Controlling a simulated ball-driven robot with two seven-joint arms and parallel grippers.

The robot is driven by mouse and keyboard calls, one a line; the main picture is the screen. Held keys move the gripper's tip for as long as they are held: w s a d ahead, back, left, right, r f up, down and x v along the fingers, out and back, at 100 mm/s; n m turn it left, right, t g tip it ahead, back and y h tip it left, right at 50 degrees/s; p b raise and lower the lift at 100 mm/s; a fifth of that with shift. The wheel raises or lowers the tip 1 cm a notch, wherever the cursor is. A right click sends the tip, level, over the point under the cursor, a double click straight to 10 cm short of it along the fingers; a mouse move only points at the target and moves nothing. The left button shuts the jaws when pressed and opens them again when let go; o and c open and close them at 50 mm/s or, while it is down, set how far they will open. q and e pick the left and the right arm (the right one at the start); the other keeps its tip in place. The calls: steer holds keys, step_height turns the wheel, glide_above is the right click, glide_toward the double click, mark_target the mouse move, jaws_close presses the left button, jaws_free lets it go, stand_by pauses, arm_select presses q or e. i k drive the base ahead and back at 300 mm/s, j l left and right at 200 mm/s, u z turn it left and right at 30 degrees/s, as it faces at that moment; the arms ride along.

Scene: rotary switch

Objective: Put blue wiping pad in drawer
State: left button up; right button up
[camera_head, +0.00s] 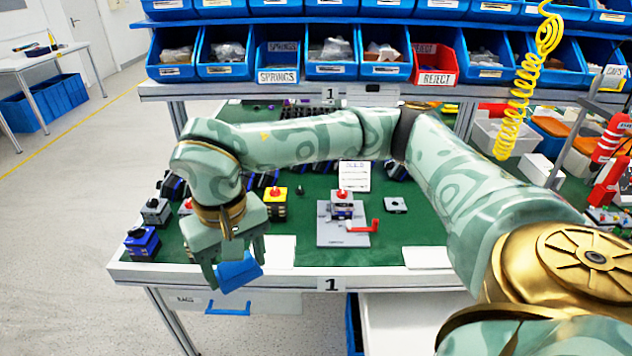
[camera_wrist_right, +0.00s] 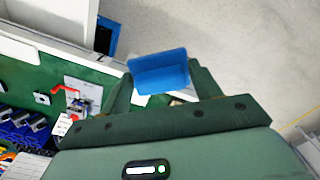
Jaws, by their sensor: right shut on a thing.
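The blue wiping pad (camera_head: 239,272) is held between the fingers of my right gripper (camera_head: 236,268), just in front of the workbench's front edge. In the right wrist view the pad (camera_wrist_right: 159,72) sits between the two green fingertips (camera_wrist_right: 160,80), with grey floor beyond it. A drawer front (camera_head: 262,302) with a blue handle (camera_head: 228,309) and a partly readable label is under the bench, below the pad; it looks closed. To its right, a white drawer-like surface (camera_head: 415,325) extends under the bench; I cannot tell whether it is an open drawer. My left gripper is not in view.
The green bench top (camera_head: 400,235) carries a grey fixture with a red crank (camera_head: 362,226), a yellow-and-red switch box (camera_head: 276,200) and a blue box (camera_head: 142,243). Blue bins (camera_head: 277,62) and a red bin (camera_head: 435,65) stand above. The floor (camera_head: 70,230) at left is clear.

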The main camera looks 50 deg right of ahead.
mark_target(432, 333)
steer(key=z, duration=0.45)
steer(key=i+z, duration=0.15)
steer(key=z, duration=0.8)
steer(key=i+z, duration=0.1)
steer(key=z, duration=0.35)
steer(key=j+z, duration=0.1)
steer(key=z, duration=0.35)
steer(key=i+j, duration=0.05)
